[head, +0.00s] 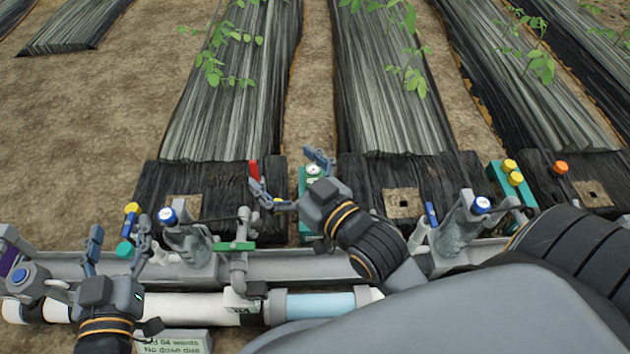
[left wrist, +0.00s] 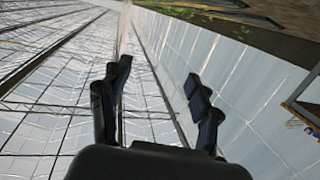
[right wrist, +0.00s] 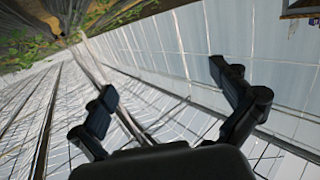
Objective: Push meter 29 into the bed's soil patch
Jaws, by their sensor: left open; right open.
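A small round white dial (head: 314,170), possibly a meter, sits on a teal holder (head: 304,180) between two beds; no number 29 is readable. My right gripper (head: 290,175) is open and empty, with its fingers around or above the holder's left side; contact cannot be told. Tan soil patches show in the dark bed ends: one at left (head: 186,206), one in the middle (head: 404,202) and one at right (head: 594,193). My left gripper (head: 117,241) is open over the pipes at the lower left. Both wrist views show empty fingers against a pale glazed structure.
White pipe (head: 190,307) runs in front. A red-handled part (head: 254,170) stands near the right gripper. Another teal holder (head: 514,190) carries yellow knobs. Leafy plants grow on the beds behind.

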